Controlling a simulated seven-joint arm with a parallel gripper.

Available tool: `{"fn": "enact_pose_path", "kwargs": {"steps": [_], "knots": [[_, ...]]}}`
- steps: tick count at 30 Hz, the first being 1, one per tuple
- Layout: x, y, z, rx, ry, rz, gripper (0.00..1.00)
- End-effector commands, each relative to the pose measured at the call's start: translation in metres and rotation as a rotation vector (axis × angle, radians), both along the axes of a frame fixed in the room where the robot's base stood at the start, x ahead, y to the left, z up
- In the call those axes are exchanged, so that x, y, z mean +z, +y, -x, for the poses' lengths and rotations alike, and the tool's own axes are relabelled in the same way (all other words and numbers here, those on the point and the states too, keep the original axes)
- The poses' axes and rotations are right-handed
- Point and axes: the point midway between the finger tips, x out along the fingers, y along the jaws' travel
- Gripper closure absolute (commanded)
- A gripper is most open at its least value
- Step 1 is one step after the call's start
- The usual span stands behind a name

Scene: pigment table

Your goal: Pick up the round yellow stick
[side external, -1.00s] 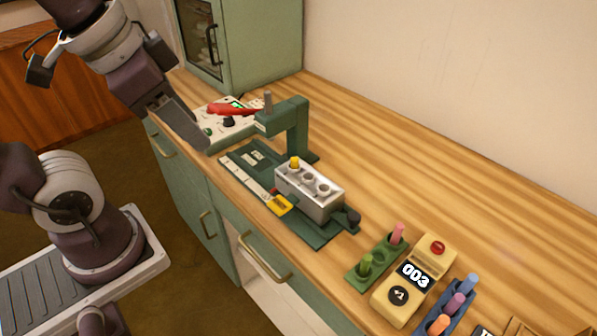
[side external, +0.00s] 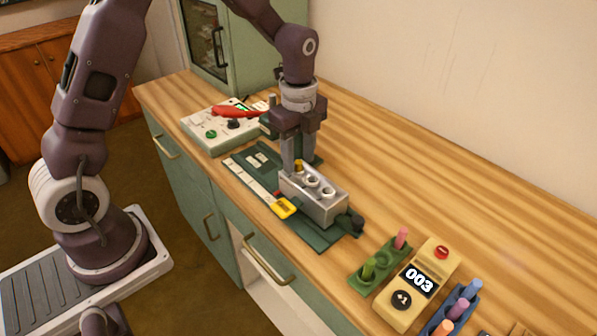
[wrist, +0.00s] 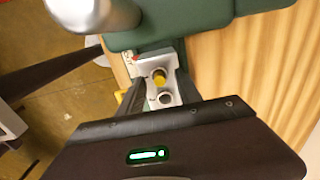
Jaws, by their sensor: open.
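The round yellow stick (side external: 299,166) stands upright in the end hole of a metal block (side external: 322,207) with several round holes. In the wrist view the yellow stick (wrist: 159,78) shows from above, in the hole farthest from my palm. My gripper (side external: 296,163) points down over that end of the block. In the wrist view my gripper (wrist: 157,88) is open, with one finger on each side of the stick. Whether a finger touches the stick cannot be told.
The block sits on a green fixture (side external: 258,160) with a post. A control box (side external: 213,133) with a red lever stands behind it. To the right are a green rack (side external: 366,278), a yellow counter reading 003 (side external: 399,313) and a blue rack (side external: 465,320). Bare wood lies beyond.

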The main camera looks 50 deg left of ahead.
Motion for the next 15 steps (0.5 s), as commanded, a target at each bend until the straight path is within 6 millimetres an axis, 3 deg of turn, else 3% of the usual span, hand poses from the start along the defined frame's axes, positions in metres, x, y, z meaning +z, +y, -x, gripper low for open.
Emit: {"fn": "enact_pose_path", "kwargs": {"steps": [7, 13, 15], "knots": [[-0.0024, -0.0001, 0.0002, 0.001, -0.001, 0.0, 0.61], [-0.0022, -0.0001, 0.0002, 0.001, -0.001, 0.0, 1.0], [-0.0022, 0.0, 0.0002, 0.002, -0.001, 0.0, 1.0]]}}
